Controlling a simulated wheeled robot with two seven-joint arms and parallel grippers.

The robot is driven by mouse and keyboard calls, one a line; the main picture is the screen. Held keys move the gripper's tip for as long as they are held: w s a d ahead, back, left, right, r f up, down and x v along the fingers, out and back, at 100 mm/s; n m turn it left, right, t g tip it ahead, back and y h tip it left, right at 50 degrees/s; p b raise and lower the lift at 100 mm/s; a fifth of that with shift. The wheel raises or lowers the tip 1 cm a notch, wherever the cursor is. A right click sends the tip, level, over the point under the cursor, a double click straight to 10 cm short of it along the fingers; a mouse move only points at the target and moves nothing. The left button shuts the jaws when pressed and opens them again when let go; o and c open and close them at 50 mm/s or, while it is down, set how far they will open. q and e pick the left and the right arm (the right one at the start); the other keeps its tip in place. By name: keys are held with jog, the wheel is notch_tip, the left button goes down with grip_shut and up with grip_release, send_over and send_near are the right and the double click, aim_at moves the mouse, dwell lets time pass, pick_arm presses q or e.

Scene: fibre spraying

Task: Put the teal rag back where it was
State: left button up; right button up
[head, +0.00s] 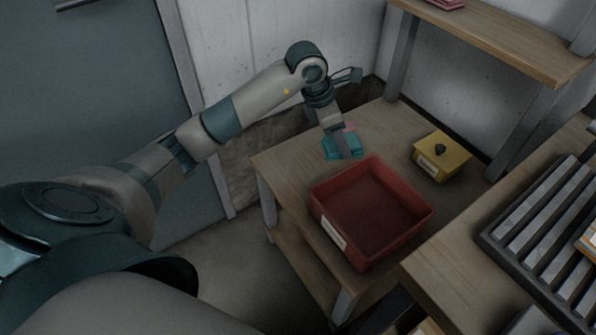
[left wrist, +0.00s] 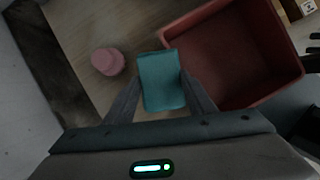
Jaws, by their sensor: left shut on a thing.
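The teal rag (head: 340,147) is at the back left of the small wooden table, behind the red bin. In the left wrist view the teal rag (left wrist: 161,80) sits between the two fingers of my left gripper (left wrist: 163,95), which is shut on it. In the head view my left gripper (head: 340,146) points down at the rag; I cannot tell whether the rag touches the table. My right gripper is not in view.
A red bin (head: 328,232), empty, stands close in front of the rag. A pink object (left wrist: 108,62) lies left of the rag. A yellow box (head: 452,164) with a black knob is at right. A shelf (head: 500,38) overhangs the back right.

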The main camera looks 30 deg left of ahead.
pick_arm(q)
jog(key=s+a+f, duration=0.1)
jog(key=a+f, duration=0.1)
jog(key=a, duration=0.1)
jog(key=s+a+f, duration=0.1)
jog(key=a+f, duration=0.1)
jog(key=a, duration=0.2)
jog(key=s+a+f, duration=0.1)
jog(key=a+f, duration=0.2)
jog(key=a, duration=0.1)
jog(key=shift+s+b, duration=0.3)
jog(key=shift+f, duration=2)
jog(key=shift+a+f, duration=0.1)
jog(key=o, duration=0.9)
jog(key=shift+o, duration=0.2)
